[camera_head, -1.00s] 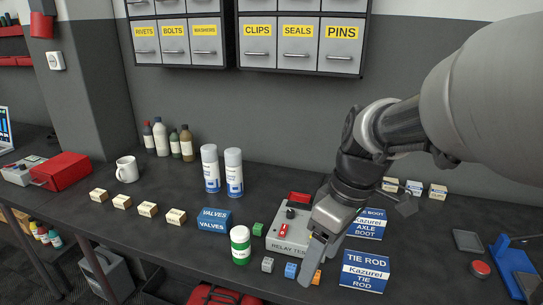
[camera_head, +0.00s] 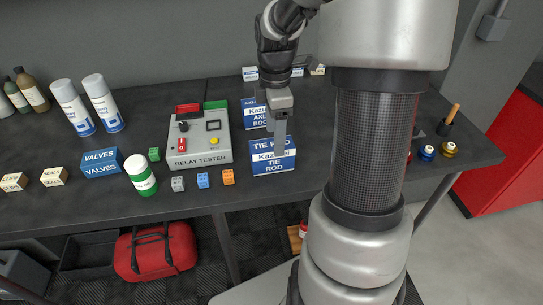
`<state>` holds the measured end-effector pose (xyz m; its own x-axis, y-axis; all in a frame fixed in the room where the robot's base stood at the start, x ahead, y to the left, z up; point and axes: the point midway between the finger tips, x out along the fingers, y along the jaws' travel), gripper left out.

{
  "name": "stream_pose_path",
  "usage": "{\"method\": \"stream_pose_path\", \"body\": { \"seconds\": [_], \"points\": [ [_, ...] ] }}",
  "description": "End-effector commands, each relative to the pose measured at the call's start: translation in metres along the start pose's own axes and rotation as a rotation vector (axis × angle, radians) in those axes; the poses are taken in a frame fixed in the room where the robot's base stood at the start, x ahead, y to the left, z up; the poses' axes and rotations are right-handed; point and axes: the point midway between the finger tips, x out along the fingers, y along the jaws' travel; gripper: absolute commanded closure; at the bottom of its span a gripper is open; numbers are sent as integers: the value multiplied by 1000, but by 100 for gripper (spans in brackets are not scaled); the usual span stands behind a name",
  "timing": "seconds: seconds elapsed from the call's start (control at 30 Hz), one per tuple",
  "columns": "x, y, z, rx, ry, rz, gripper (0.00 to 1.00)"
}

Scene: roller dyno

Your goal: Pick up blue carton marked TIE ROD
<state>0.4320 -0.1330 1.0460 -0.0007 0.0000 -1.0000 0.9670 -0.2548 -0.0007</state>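The blue and white carton marked TIE ROD (camera_head: 273,163) stands upright near the front edge of the dark workbench. My gripper (camera_head: 279,145) points down in front of the carton's upper part and overlaps it in the view. Its fingers show edge-on as one narrow shape, so I cannot tell whether they are apart or touch the carton. Just behind stands a similar blue and white carton marked AXLE BOOT (camera_head: 255,115), partly hidden by my gripper.
A grey relay tester (camera_head: 199,143) stands left of the carton, with small grey, blue and orange relays (camera_head: 228,177) before it. A blue VALVES box (camera_head: 103,163) and a green-white can (camera_head: 140,175) are further left.

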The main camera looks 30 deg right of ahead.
Motion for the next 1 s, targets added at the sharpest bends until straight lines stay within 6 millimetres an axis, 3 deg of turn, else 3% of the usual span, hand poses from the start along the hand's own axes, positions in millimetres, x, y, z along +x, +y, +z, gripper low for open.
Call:
{"method": "stream_pose_path", "body": {
  "seconds": [0.23,0.5,0.8,0.87,1.0],
  "points": [
    [19,0,-2,-2,1,-1,35],
    [57,2,-7,-2,1,-1,35],
    [62,2,-7,-1,0,0,35],
    [62,2,-7,-1,0,0,42],
    [62,2,-7,-1,0,1,66]
  ]
}}
